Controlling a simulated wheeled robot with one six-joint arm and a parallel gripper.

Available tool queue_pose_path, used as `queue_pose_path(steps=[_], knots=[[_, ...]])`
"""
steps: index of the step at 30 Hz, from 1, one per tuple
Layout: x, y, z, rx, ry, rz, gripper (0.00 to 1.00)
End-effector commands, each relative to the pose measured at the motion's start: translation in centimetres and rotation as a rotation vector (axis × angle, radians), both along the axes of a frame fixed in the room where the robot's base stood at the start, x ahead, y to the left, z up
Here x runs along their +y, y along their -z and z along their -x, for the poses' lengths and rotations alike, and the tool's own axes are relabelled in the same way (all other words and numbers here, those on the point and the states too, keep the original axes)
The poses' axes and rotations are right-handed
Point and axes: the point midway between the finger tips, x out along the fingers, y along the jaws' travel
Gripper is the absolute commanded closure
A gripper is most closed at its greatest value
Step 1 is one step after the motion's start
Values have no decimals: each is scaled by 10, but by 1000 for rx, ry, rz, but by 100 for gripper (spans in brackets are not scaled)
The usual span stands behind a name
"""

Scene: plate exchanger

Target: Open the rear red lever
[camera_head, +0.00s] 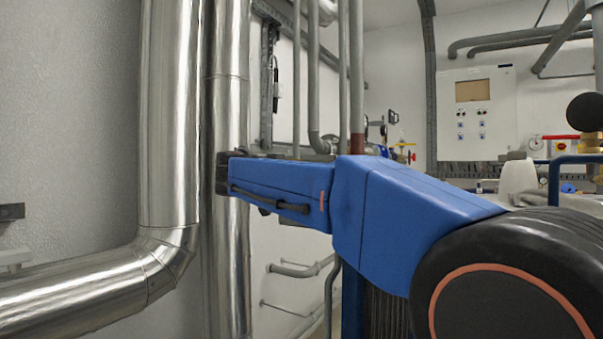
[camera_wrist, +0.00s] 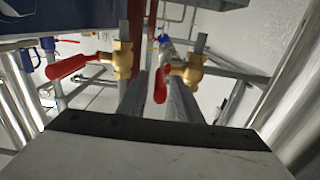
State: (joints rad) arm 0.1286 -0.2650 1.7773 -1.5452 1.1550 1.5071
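In the wrist view, two brass valves with red levers are in front of my gripper (camera_wrist: 157,98). One red lever (camera_wrist: 72,65) points left from the left brass valve (camera_wrist: 122,60). The other red lever (camera_wrist: 160,86) hangs from the right brass valve (camera_wrist: 188,71) and appears between the two grey fingers. The fingers stand apart with nothing visibly clamped between them. I cannot tell whether either finger touches a lever, or which lever is the rear one. In the head view, my blue arm reaches left and my gripper is not clearly seen.
Large shiny pipes (camera_head: 174,120) stand at the left in the head view, close to my arm. Thin grey pipes (camera_head: 357,80) rise behind it. A control panel (camera_head: 477,112) is on the back wall. In the wrist view, silver pipes (camera_wrist: 292,95) run along the right side.

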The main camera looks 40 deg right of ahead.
Motion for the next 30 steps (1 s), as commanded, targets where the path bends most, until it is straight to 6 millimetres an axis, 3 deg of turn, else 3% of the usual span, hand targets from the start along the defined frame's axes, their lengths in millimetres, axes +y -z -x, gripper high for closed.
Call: queue_pose_path(steps=[11, 15, 30], knots=[[-3, 0, -1, 0, 0, 0, 68], [-3, 0, -1, 0, 0, 0, 100], [-3, -7, -2, 18, 0, -70, 100]])
